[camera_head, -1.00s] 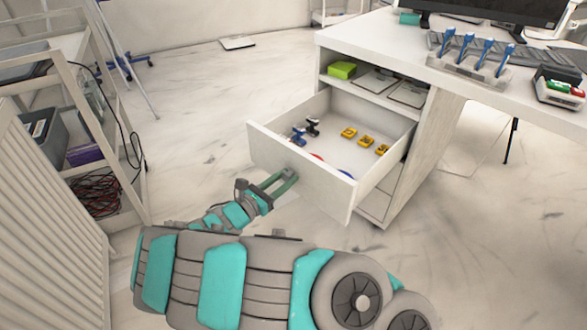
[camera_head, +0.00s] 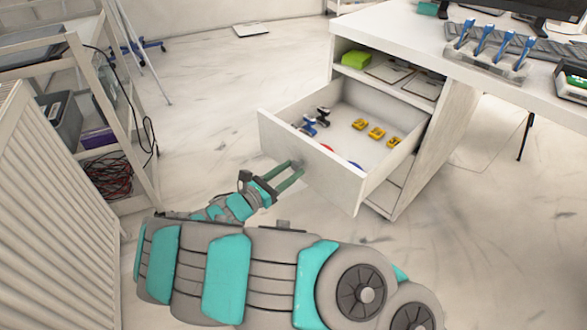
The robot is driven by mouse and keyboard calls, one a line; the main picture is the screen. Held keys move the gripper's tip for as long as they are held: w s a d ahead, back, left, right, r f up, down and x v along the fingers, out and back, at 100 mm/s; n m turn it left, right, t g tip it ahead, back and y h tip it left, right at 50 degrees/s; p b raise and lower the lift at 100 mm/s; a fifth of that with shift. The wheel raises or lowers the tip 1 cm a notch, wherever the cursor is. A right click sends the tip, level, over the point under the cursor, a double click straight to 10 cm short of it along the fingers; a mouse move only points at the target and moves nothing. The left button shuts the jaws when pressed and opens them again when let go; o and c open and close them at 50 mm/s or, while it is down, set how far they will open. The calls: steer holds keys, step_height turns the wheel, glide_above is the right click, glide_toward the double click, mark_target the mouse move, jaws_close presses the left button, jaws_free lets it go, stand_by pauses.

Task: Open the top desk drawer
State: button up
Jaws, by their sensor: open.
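The top desk drawer (camera_head: 325,182) is pulled well out of the white desk (camera_head: 447,135). Its inside shows yellow pieces (camera_head: 376,133) and dark and blue items (camera_head: 312,124); red and blue things are partly hidden behind the front panel. My gripper (camera_head: 293,172) is in front of the left part of the drawer's front panel. Its two green fingers are parted with a gap between them, and nothing is seen held. Whether the fingertips touch the panel or handle cannot be told.
A shelf cart (camera_head: 107,130) and a slatted white panel (camera_head: 50,200) stand at the left. A blue-handled tool rack (camera_head: 490,60) is on the desktop. Floor between cart and drawer is clear.

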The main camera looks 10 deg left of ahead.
steer(key=v, duration=0.6)
steer(key=shift+s, duration=0.15)
